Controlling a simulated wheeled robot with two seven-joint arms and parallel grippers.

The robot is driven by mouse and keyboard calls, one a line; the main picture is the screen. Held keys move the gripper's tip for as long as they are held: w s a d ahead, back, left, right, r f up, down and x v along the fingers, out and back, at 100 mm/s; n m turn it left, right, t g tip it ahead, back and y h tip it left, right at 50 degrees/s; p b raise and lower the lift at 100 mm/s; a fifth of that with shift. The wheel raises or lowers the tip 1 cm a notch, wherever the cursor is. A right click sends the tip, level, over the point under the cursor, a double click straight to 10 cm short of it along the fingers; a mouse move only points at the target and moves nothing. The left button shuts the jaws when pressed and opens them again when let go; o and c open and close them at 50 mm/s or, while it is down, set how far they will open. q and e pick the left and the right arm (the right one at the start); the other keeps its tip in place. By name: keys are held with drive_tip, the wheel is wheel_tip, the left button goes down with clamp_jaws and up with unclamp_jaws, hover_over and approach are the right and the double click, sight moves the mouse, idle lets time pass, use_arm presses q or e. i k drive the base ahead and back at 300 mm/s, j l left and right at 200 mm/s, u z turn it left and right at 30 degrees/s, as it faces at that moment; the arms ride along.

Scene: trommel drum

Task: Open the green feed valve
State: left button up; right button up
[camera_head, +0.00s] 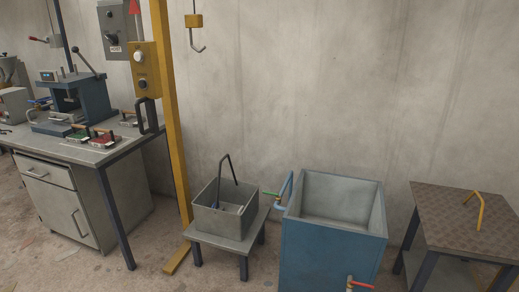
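A small green lever handle (269,194), which looks like the feed valve, sits at the left side of the blue tank (331,252). It points left, roughly level, beside a light blue bent pipe (286,190) that rises over the tank's left rim. Whether the valve is open or shut cannot be told. Neither of my grippers is in view.
A grey bin (226,221) with a dark tall handle stands on a low stool left of the valve. A red lever (362,283) is low on the tank's front. A yellow post (173,130), workbench (75,150) and brown-topped table (455,218) flank the area.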

sight(271, 193)
drive_tip(key=i+j+z, duration=0.2)
drive_tip(key=i, duration=0.95)
